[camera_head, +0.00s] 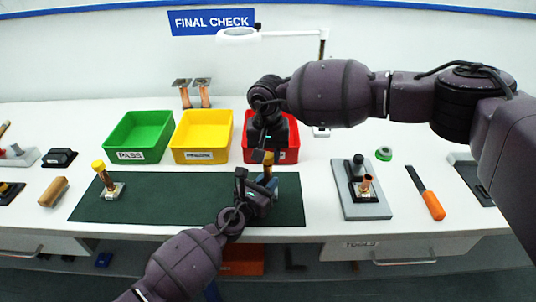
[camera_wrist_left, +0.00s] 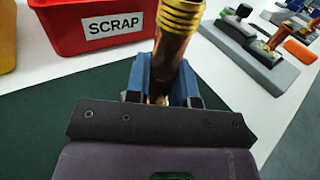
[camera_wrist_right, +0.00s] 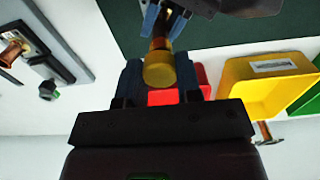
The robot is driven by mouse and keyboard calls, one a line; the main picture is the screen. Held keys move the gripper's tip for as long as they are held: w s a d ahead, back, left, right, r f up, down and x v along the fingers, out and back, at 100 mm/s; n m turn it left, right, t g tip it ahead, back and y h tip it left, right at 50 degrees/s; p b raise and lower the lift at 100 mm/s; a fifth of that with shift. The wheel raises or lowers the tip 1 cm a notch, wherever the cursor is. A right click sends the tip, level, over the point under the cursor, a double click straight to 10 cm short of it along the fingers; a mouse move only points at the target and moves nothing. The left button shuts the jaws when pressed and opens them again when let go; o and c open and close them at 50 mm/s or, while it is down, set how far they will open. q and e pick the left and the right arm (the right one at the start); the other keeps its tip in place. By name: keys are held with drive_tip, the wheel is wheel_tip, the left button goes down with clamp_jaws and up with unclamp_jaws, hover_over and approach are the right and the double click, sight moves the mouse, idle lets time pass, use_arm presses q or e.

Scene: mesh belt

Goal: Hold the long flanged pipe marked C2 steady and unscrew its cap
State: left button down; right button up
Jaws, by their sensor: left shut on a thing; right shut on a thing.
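The flanged pipe stands near the right end of the dark green mat (camera_head: 180,208). Its copper body (camera_wrist_left: 166,68) shows in the left wrist view, with gold rings at its top. My left gripper (camera_head: 269,187) is shut around the pipe body, low down. The yellow cap (camera_wrist_right: 158,72) sits between the blue fingers of my right gripper (camera_wrist_right: 160,78), which comes from above and is shut on it. In the head view the cap (camera_head: 268,159) is partly hidden by this gripper. I cannot read a C2 mark or tell whether the cap is loose.
Another yellow-capped pipe (camera_head: 110,186) stands on the mat's left. Green (camera_head: 137,135), yellow (camera_head: 202,136) and red (camera_head: 288,155) bins stand behind the mat. A grey fixture board (camera_head: 358,205) and an orange-handled tool (camera_head: 433,206) lie to the right. The mat's middle is clear.

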sight(268, 155)
drive_tip(key=shift+r, duration=1.9)
use_arm(q)
drive_tip(key=c, duration=0.9)
unclamp_jaws()
drive_tip(key=p+v, duration=0.1)
drive_tip(key=v, duration=1)
use_arm(e)
drive_tip(key=shift+r, duration=0.45)
use_arm(q)
drive_tip(key=shift+s+a, duration=0.35)
drive_tip(key=shift+s, duration=0.05)
